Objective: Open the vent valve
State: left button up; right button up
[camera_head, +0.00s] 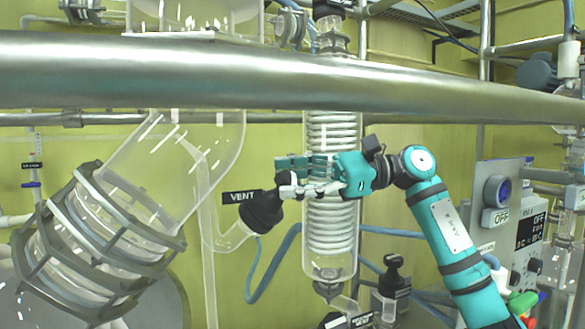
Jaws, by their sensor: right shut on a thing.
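The vent valve is a black knob (262,212) on a glass side arm, left of the coiled glass condenser. A black label reading VENT (241,197) sits at its upper left. My right gripper (284,191), teal with pale fingers, reaches in from the right across the front of the condenser. Its fingers are shut on the knob at the knob's upper right side. The fingertips partly overlap the knob, so their exact contact is hard to see. My left gripper is not in view.
A thick metal rail (200,70) crosses the whole view above my right arm. The coiled condenser (331,240) stands behind the gripper. A large caged glass pipe (95,245) is at the left. A control panel (505,215) is at the right.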

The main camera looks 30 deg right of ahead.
jog(key=n+g+p, duration=0.2)
jog(key=n+g, duration=0.1)
jog(key=n, duration=0.1)
jog(key=shift+r, duration=0.15)
jog(key=shift+n+g+h+p, duration=0.4)
jog(key=shift+n+p, duration=0.1)
jog(key=shift+p, duration=0.05)
jog(key=shift+f, duration=0.2)
jog(key=o, duration=1.2)
jog(key=shift+d, duration=0.1)
